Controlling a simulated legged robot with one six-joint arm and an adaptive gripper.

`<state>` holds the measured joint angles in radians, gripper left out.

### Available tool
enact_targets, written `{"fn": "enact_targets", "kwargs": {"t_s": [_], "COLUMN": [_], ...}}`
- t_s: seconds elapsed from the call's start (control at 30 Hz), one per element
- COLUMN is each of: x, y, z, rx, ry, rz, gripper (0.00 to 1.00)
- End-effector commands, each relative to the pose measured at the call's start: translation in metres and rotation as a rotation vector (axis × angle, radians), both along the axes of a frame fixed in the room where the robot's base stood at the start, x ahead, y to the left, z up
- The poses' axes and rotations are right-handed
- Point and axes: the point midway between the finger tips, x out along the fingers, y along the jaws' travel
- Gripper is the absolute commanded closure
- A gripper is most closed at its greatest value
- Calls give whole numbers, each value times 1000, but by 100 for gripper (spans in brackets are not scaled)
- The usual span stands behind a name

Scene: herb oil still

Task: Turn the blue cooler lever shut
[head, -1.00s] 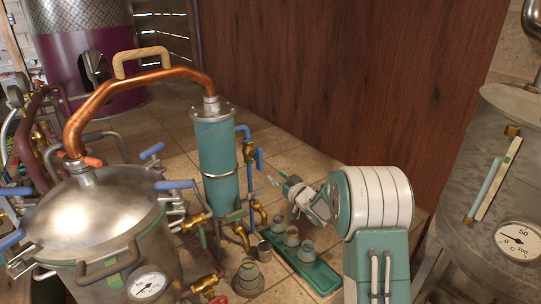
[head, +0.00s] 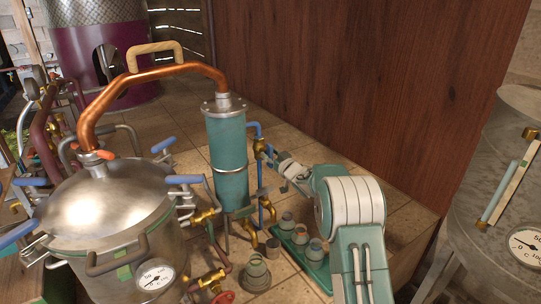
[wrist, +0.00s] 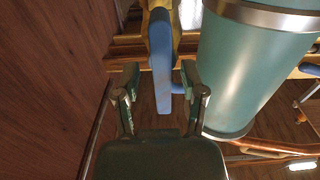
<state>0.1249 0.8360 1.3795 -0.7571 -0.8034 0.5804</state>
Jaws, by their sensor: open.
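The blue cooler lever (wrist: 161,62) hangs lengthwise from a brass valve (wrist: 160,20) in the wrist view. It is beside the teal cooler cylinder (wrist: 262,62). My gripper (wrist: 161,84) is open, with one fingertip on each side of the lever's lower end; I see gaps on both sides and cannot tell of any contact. In the head view my gripper (head: 279,172) is close to the right of the cooler (head: 227,150), by the brass valve (head: 260,146). The lever is small and partly hidden there.
A steel still pot (head: 105,205) with a copper pipe (head: 150,75) stands at left. A green tray (head: 316,268) with several small cups lies below my arm. A brown wooden wall (head: 350,80) is close behind, and a grey tank (head: 500,180) stands at right.

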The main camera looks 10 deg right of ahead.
Motion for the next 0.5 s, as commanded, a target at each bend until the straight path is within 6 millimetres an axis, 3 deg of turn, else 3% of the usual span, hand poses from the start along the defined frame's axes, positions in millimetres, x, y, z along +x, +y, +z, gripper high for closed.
{"fn": "enact_targets", "kwargs": {"t_s": [0.27,0.37,0.4,0.5], "x": [2,2,2,2], "y": [1,1,1,1], "z": [-1,0,0,0], "rx": [0,0,0,0], "ry": [1,0,0,0], "rz": [1,0,0,1], "gripper": [46,82,100,100]}}
